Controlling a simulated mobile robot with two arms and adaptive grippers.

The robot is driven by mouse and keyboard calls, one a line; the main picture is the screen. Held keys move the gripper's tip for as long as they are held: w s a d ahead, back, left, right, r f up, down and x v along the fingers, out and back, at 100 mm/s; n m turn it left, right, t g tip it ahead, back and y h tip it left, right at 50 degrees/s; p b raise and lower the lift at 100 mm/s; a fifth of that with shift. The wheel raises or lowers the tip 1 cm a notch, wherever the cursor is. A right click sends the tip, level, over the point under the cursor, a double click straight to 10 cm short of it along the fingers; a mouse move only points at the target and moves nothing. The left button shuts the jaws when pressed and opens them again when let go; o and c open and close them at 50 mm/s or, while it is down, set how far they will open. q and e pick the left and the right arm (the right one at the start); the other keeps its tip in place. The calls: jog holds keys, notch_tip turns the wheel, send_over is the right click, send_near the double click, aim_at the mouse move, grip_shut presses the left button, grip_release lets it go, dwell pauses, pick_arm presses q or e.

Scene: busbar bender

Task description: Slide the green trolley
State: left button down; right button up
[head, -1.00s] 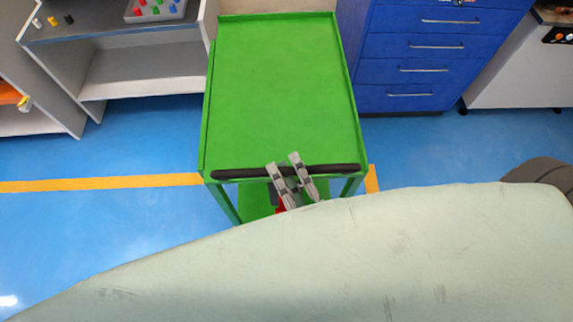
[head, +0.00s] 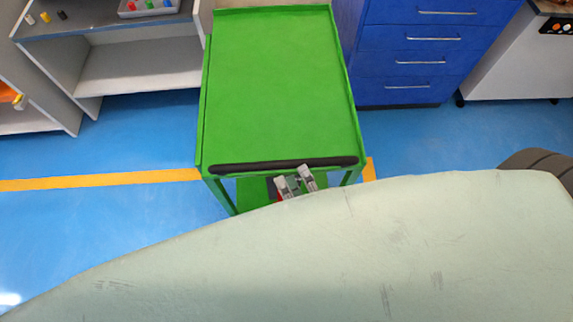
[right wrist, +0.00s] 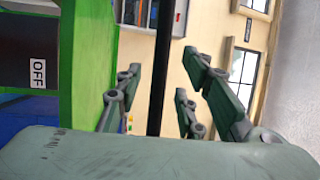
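The green trolley (head: 280,85) stands upright in the middle of the head view, with an empty flat top. Its black handle bar (head: 285,166) runs along the near edge. My right gripper (head: 295,180) is just on the near side of the handle, its fingers apart and nothing held. In the right wrist view, the handle (right wrist: 160,70) runs upright in the gap between the open fingers, and the trolley's green side (right wrist: 88,70) is at the left. The fingertips look just short of the bar. My left gripper is not in view.
A blue drawer cabinet (head: 410,62) stands close to the trolley's right, and a grey shelf bench (head: 140,68) to its left. A white cabinet (head: 510,65) is at far right. A yellow line (head: 100,182) crosses the open blue floor.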

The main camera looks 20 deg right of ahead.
jog(key=v, duration=0.6)
jog(key=shift+s, duration=0.4)
jog(key=shift+f, duration=0.15)
